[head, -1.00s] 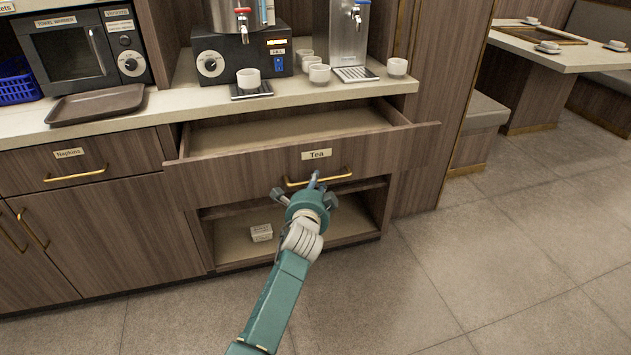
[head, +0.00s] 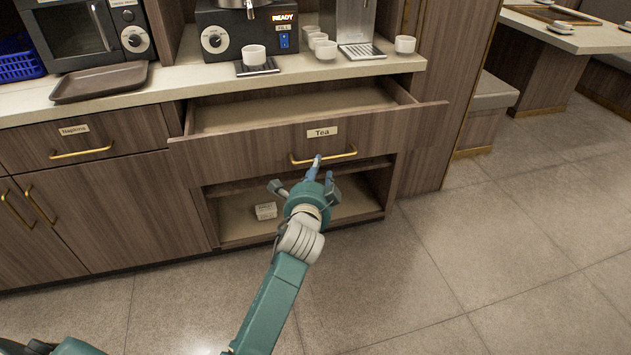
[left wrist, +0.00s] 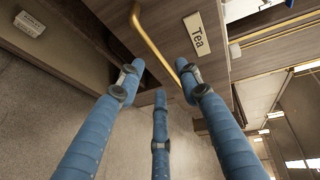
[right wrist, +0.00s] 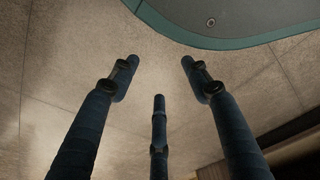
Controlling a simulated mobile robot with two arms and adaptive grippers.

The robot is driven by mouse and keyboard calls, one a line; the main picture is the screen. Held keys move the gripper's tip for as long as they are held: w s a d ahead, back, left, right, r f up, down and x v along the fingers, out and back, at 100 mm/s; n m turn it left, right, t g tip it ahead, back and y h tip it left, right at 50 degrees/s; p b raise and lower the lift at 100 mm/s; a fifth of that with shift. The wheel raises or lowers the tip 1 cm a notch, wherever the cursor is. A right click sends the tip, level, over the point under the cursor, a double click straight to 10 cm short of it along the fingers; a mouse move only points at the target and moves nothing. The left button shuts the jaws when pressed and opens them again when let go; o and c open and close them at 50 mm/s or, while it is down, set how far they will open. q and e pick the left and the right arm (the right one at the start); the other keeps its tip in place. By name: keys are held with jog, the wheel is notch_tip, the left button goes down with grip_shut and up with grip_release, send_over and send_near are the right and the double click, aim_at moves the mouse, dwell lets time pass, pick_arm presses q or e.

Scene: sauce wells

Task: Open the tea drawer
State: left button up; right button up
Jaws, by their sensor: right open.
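The tea drawer (head: 235,156) has a wood front with a "Tea" label (head: 322,132) and stands pulled out, its empty-looking inside showing from above. Its brass handle (head: 338,155) also shows in the left wrist view (left wrist: 152,42). My left gripper (head: 305,180) is just below and in front of the handle. Its fingers (left wrist: 160,85) are spread and closed on nothing, with the handle past their tips. My right gripper (right wrist: 160,85) is open and empty over the floor in the right wrist view.
The counter (head: 190,84) above holds a brown tray (head: 100,82), a dispenser (head: 245,32) and several white cups. An open shelf below the drawer holds a small white box (head: 265,211). The napkins drawer (head: 85,141) is shut. The floor (head: 430,260) at the right is clear.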

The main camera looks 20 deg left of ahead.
pick_arm(q)
jog(key=v, duration=0.5)
jog(key=shift+s, duration=0.25)
